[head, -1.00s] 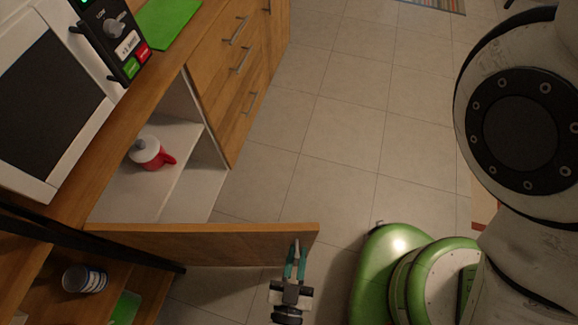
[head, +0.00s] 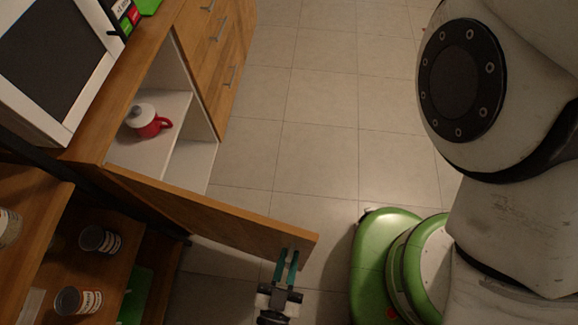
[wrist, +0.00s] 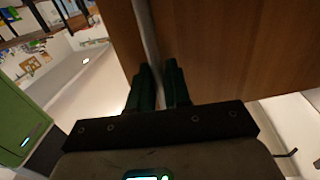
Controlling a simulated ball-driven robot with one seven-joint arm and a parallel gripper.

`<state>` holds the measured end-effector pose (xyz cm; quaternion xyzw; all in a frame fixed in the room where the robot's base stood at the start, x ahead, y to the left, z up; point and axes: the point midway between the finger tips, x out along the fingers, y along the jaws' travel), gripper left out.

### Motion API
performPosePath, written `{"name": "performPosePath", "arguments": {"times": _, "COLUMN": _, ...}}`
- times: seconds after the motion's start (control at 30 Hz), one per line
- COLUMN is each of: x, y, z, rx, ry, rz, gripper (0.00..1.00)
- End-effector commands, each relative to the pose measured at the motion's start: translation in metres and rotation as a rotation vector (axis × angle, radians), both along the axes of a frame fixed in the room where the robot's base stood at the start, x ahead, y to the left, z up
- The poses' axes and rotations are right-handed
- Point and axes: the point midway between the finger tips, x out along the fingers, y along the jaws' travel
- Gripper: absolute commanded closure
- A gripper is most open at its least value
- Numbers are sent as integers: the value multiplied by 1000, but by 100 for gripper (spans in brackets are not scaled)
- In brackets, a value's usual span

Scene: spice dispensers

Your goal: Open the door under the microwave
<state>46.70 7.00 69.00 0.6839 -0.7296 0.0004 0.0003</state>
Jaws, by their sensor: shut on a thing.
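The wooden door (head: 215,215) under the microwave (head: 50,65) stands wide open, swung out from the cabinet. My gripper (head: 287,268) is at the door's outer face near its free end. In the wrist view my gripper (wrist: 159,85) is shut on the metal handle (wrist: 146,35), which runs between its dark green fingers along the wooden door (wrist: 220,50). The handle is hidden in the head view. The open cabinet shows white shelves (head: 158,155) inside.
Wooden drawers (head: 222,60) are beside the cabinet. Cans (head: 98,239) stand on an open shelf at the lower left. The tiled floor (head: 310,110) is clear.

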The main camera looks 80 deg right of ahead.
Motion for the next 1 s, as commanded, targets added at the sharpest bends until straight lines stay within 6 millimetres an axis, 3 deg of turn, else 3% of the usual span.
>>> {"name": "performPosePath", "arguments": {"times": 0.33, "x": 0, "y": 0, "z": -1, "rx": 2, "ry": 1, "rz": 1, "gripper": 100}}
{"name": "performPosePath", "arguments": {"times": 0.37, "x": 0, "y": 0, "z": -1, "rx": 2, "ry": 1, "rz": 1, "gripper": 82}}
{"name": "performPosePath", "arguments": {"times": 0.5, "x": 0, "y": 0, "z": -1, "rx": 2, "ry": 1, "rz": 1, "gripper": 68}}
{"name": "performPosePath", "arguments": {"times": 0.8, "x": 0, "y": 3, "z": -1, "rx": 2, "ry": 1, "rz": 1, "gripper": 67}}
{"name": "performPosePath", "arguments": {"times": 1.0, "x": 2, "y": 29, "z": -4, "rx": 6, "ry": 2, "rz": 1, "gripper": 67}}
